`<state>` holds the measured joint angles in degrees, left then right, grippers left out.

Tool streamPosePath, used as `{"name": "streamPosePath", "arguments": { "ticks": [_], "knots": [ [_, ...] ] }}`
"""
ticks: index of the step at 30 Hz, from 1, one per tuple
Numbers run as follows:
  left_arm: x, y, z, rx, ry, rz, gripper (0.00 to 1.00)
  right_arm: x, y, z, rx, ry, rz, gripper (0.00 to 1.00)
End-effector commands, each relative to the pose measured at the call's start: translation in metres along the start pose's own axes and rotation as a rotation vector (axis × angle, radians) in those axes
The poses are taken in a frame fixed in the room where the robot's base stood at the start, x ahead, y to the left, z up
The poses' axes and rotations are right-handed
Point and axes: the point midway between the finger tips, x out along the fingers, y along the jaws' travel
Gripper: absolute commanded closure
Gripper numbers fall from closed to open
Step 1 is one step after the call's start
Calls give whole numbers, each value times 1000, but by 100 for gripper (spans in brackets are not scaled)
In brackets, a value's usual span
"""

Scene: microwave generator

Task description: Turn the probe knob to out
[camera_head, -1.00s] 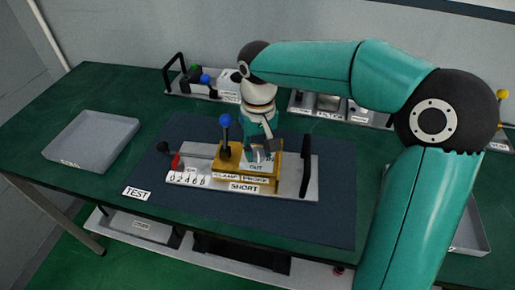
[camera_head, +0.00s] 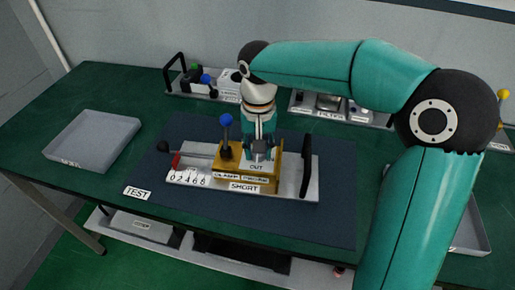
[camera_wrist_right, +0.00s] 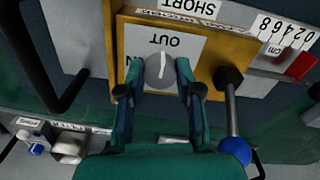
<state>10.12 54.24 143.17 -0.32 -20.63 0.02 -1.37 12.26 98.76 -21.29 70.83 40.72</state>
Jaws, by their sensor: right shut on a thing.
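The probe knob (camera_wrist_right: 159,71) is a round grey knob with a white pointer line, on a white plate (camera_wrist_right: 188,48) on the yellow block (camera_wrist_right: 235,48). The pointer line points toward the word OUT. The word IN shows partly to the left of the knob in the wrist view. My right gripper (camera_wrist_right: 160,86) is shut on the knob, one finger on each side. In the head view my right gripper (camera_head: 261,152) points down onto the yellow block (camera_head: 233,176) and mostly hides the knob. My left gripper is not in view.
A blue-balled lever (camera_head: 226,135) stands close left of my gripper. A black handle (camera_head: 307,166) rises at the right end of the grey fixture plate (camera_head: 291,187). An empty grey tray (camera_head: 92,141) lies at the left. Other fixtures stand along the back.

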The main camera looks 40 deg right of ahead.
Motion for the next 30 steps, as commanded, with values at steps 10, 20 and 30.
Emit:
{"name": "streamPosePath", "arguments": {
  "ticks": [10, 20, 30],
  "knots": [
    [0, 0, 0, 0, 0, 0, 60, 0, 0, 0, 1, 1, -1, 40],
    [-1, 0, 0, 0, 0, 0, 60, -15, -1, -1, 0, 4, -3, 40],
    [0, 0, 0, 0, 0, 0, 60, -80, -1, -1, 0, 5, -3, 40]
  ]
}}
